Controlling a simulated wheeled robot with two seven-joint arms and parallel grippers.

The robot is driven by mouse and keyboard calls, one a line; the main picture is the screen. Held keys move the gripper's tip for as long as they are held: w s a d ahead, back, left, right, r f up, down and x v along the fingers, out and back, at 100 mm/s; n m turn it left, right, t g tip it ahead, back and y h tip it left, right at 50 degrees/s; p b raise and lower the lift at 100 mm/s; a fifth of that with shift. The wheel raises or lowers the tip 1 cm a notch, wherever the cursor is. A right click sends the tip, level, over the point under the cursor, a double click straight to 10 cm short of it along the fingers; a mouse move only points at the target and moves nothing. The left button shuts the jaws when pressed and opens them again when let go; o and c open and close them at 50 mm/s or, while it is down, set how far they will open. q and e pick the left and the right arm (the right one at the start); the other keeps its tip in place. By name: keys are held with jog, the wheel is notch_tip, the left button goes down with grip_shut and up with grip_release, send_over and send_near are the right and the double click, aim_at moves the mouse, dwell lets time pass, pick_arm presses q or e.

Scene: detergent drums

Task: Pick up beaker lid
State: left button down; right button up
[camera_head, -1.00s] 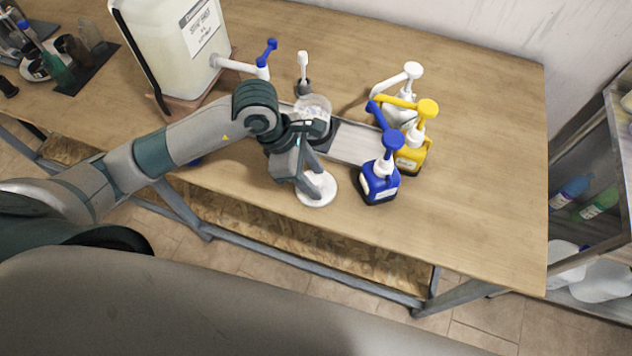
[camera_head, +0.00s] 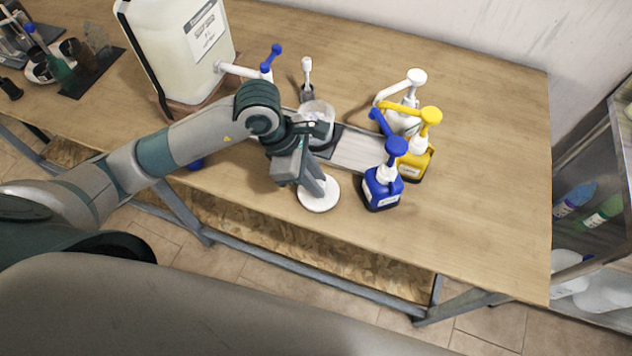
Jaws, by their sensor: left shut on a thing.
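The beaker lid (camera_head: 318,197) is a round white disc near the front edge of the table. My left gripper (camera_head: 319,187) points down at it, with its fingers at the lid's middle. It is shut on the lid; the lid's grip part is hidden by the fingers. I cannot tell whether the lid touches the table. A clear beaker (camera_head: 319,112) stands just behind the gripper, partly hidden by it. My right gripper does not show.
Blue (camera_head: 382,187), yellow (camera_head: 414,163) and white (camera_head: 408,116) pump bottles stand right of the gripper, by a grey tray (camera_head: 361,150). A large drum (camera_head: 178,50) with a tap stands behind my arm. The table's right part is clear.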

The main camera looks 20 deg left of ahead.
pick_arm(q)
jog(key=shift+r, duration=0.4)
notch_tip(320, 180, up, 2)
jog(key=shift+b, duration=0.65)
jog(key=s+d+r+p, duration=0.6)
jog(key=s+r+p, duration=0.1)
jog(key=s+p, duration=0.2)
jog(key=shift+s+d+r+p, duration=0.15)
jog(key=shift+s+d+p, duration=0.15)
jog(key=shift+p, duration=0.15)
